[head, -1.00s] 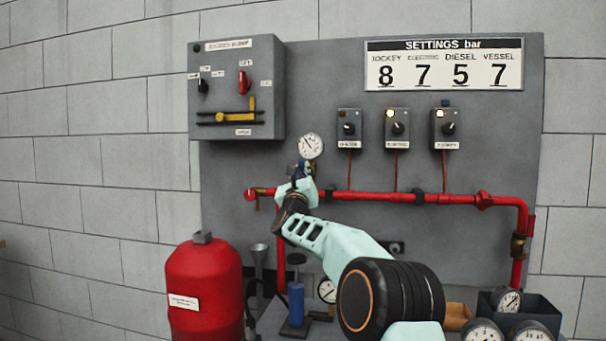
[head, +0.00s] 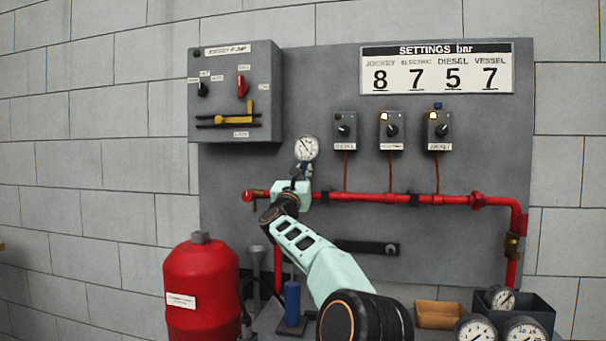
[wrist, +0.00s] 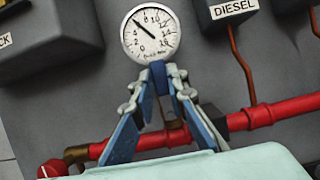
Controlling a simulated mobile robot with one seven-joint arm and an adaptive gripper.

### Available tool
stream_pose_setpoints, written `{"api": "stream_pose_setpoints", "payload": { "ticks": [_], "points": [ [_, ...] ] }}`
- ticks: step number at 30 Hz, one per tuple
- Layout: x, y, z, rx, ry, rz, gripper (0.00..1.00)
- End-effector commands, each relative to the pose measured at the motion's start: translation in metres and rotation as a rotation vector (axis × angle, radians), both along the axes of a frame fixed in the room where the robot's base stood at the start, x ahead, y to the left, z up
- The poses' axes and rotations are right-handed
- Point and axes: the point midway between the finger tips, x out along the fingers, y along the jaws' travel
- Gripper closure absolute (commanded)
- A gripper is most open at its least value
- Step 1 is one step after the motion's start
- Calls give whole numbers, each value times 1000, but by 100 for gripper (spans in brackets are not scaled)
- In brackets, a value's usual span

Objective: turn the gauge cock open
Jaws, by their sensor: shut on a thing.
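The pressure gauge (head: 306,148) with a white dial stands above the red pipe (head: 350,197) on the grey panel. It also shows in the wrist view (wrist: 151,33), its needle pointing to the upper left. My gripper (head: 304,172) is at the stem just below the gauge. In the wrist view my gripper's fingers (wrist: 160,75) come together right under the dial, shut on the gauge cock.
A brass fitting with a red end (head: 250,195) sits at the pipe's left end. The jockey pump box (head: 232,92) is up left, and three small switch boxes (head: 392,130) are to the right. A red vessel (head: 202,285) and loose gauges (head: 525,328) stand below.

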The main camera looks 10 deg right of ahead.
Motion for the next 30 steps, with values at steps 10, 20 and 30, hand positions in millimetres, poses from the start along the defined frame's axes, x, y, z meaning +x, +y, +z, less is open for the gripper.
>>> {"api": "stream_pose_setpoints", "payload": {
  "ticks": [10,20,30],
  "points": [
    [-2,-2,6,1,-7,-1,77],
    [-1,-1,2,0,-2,0,69],
    [-13,5,-3,0,0,1,69]
  ]
}}
